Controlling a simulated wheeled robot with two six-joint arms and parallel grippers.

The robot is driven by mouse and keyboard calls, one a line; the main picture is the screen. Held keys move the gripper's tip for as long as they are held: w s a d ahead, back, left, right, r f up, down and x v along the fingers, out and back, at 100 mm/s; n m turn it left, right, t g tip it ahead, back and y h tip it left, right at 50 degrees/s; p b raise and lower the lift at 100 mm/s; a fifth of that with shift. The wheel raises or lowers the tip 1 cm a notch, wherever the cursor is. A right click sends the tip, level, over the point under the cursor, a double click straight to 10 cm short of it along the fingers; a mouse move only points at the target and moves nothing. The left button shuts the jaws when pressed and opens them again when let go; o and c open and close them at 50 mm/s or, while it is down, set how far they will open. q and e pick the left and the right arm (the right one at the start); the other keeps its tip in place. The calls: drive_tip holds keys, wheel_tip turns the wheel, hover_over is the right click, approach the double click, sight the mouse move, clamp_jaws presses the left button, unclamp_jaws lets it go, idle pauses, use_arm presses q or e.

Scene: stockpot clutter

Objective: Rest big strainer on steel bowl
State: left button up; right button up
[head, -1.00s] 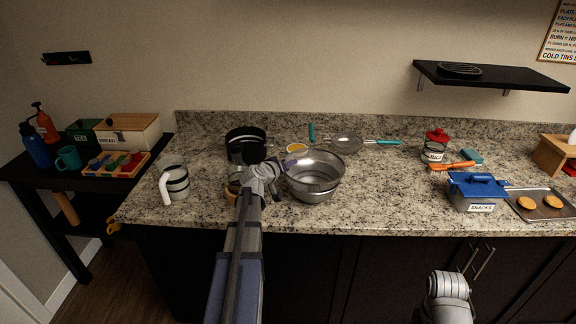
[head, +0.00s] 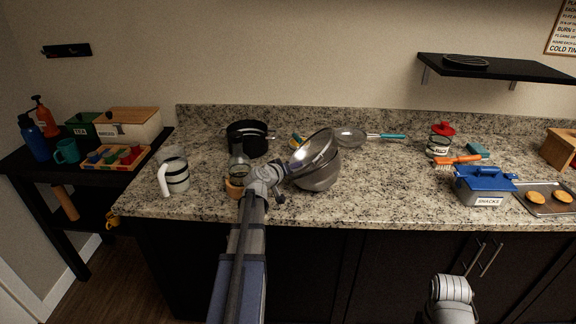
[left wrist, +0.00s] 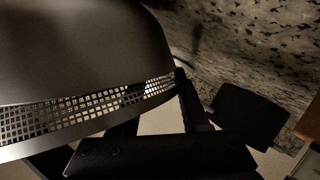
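The big strainer (head: 318,149) is a grey metal colander, tilted steeply with its far right rim raised and its opening facing left. The steel bowl (head: 321,182) is below it on the granite counter; the strainer hides most of its inside, and I cannot tell whether they touch. My left gripper (head: 285,172) is at the strainer's low left rim and appears shut on it. In the left wrist view the strainer (left wrist: 70,50) fills the upper left, with a band of square holes. My right gripper is not in view; only part of my right arm shows.
A black pot (head: 247,138), a glass jar (head: 240,163) and a striped pitcher (head: 175,175) stand left of the bowl. A teal-handled sieve (head: 350,137) lies behind it. A blue-lidded snacks box (head: 484,188) is at right. Counter between bowl and box is mostly clear.

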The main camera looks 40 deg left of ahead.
use_arm(q)
drive_tip(key=shift+o, duration=0.7)
drive_tip(key=shift+w, duration=0.1)
drive_tip(key=shift+o, duration=0.8)
drive_tip(key=shift+s+a+r, duration=0.1)
drive_tip(key=shift+s+r, duration=0.05)
drive_tip(key=shift+s, duration=0.1)
drive_tip(key=p+v, duration=0.3)
drive_tip(key=v, duration=0.4)
drive_tip(key=shift+s+r, duration=0.1)
drive_tip(key=shift+s, duration=0.25)
